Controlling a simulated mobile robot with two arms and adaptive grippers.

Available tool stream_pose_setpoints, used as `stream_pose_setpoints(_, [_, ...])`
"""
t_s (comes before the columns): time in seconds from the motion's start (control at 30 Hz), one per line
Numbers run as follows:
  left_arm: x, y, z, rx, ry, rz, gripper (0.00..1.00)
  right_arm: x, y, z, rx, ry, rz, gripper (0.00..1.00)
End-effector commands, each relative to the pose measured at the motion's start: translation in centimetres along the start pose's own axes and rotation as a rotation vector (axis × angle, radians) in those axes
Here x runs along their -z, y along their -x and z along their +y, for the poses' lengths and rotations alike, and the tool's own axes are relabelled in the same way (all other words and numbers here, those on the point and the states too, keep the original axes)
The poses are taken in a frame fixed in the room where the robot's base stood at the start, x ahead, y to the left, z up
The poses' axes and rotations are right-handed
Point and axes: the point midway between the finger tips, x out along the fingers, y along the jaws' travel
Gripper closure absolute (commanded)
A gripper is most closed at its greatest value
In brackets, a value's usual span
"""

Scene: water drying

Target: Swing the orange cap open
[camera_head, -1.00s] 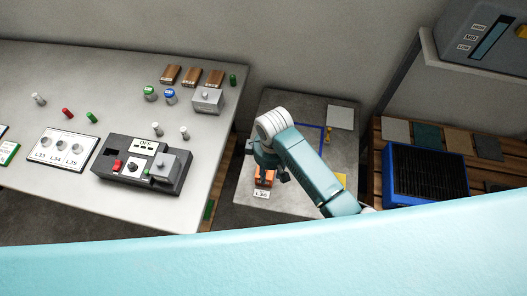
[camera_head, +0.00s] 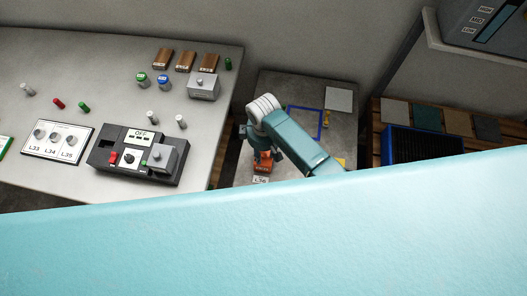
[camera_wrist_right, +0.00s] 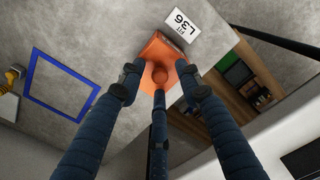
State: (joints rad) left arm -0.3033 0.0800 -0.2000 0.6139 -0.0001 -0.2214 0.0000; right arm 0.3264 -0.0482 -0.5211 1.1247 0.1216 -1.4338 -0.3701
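The orange cap (camera_head: 263,163) is on the grey table beside the white L36 label (camera_head: 261,180), partly hidden under my right arm. In the right wrist view the orange cap (camera_wrist_right: 161,48) shows a rounded knob pointing toward the camera, with the L36 label (camera_wrist_right: 181,20) next to it. My right gripper (camera_head: 262,148) is over the cap. In the wrist view its dark fingers (camera_wrist_right: 159,78) are spread around the knob, one on each side and one below. I cannot tell whether any finger touches it. My left gripper is not in view.
A blue square outline (camera_head: 320,123) and a white square (camera_head: 339,99) lie on the same table (camera_head: 277,84). The left workbench (camera_head: 100,60) holds a black control box (camera_head: 185,177) and small pegs. A blue crate (camera_head: 385,146) stands at right.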

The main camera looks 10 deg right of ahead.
Motion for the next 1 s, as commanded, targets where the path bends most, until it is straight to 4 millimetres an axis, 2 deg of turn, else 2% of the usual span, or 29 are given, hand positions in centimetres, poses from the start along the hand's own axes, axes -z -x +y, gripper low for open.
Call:
stream_pose_setpoints(0.03, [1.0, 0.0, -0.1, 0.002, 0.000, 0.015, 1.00, 0.0, -0.2, 0.0, 0.000, 0.001, 0.000, 0.65])
stream_pose_setpoints(0.13, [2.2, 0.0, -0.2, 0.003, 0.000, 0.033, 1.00, 0.0, -0.4, 0.0, 0.000, 0.001, 0.000, 0.65])
stream_pose_setpoints(0.33, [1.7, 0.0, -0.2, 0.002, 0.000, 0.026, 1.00, 0.0, -0.4, 0.0, 0.000, 0.000, 0.000, 0.67])
stream_pose_setpoints(0.5, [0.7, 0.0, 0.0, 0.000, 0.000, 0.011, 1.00, 0.0, -0.3, 0.0, 0.000, 0.000, 0.000, 1.00])
stream_pose_setpoints(1.0, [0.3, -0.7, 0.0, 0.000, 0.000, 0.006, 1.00, 0.4, 0.0, 0.8, 0.054, -0.001, -0.022, 1.00])
